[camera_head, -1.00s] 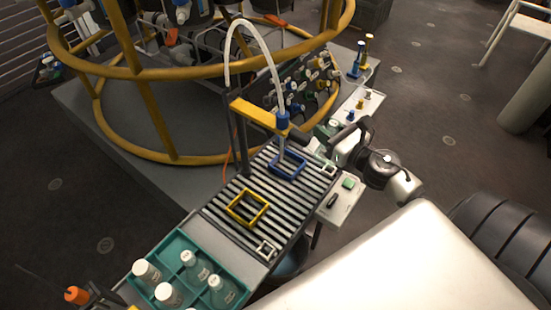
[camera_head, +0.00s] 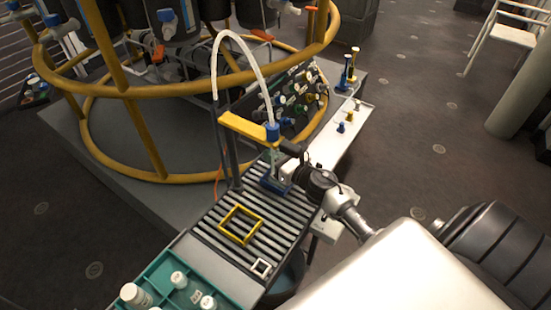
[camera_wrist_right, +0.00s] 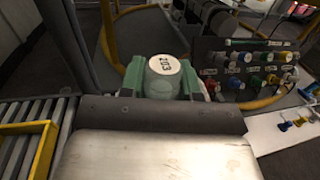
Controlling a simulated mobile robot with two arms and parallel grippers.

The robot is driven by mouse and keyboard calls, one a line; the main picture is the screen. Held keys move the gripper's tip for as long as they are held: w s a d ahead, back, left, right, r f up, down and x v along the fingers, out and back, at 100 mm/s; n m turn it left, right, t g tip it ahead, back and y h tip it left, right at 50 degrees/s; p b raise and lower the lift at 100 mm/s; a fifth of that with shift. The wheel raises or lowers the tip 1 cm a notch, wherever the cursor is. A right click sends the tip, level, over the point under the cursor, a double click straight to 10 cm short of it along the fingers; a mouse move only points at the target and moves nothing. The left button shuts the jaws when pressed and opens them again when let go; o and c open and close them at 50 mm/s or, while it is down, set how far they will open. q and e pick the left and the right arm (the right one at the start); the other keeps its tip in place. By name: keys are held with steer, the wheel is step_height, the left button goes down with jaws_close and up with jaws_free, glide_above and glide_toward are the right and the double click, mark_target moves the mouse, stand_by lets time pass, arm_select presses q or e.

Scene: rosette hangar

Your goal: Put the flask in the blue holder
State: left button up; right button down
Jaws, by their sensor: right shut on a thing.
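My right gripper (camera_head: 283,170) reaches in from the right, at the blue holder (camera_head: 270,186) on the slatted rack. In the right wrist view, its green fingers (camera_wrist_right: 161,80) are shut on a pale flask (camera_wrist_right: 164,84) with a white, marked cap. In the head view, the gripper and the upright nozzle partly hide the flask. It is at the blue holder, but I cannot tell whether its base sits inside the frame. My left gripper is not in view.
A white dispensing tube (camera_head: 214,68) arches over the holder from a yellow bracket (camera_head: 245,127). A teal tray (camera_head: 160,262) with white-capped flasks is bottom left. A round yellow-railed structure (camera_head: 150,178) stands behind.

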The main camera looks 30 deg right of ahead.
steer(key=shift+f, duration=0.7)
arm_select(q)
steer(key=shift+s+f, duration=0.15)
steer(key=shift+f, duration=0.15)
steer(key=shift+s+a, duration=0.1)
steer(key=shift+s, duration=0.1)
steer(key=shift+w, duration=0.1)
arm_select(e)
steer(key=shift+f, duration=0.1)
steer(key=c, duration=0.8)
jaws_free()
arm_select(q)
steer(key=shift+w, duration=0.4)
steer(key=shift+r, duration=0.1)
arm_select(e)
steer(key=shift+s+d, duration=0.15)
steer(key=shift+s, duration=0.65)
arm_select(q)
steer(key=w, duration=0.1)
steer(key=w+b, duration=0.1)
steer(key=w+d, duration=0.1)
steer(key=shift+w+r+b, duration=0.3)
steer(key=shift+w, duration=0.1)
arm_select(e)
steer(key=s, duration=0.3)
steer(key=s+d, duration=0.1)
steer(key=s, duration=0.2)
steer(key=s+d, duration=0.1)
steer(key=s, duration=0.3)
steer(key=shift+s, duration=0.1)
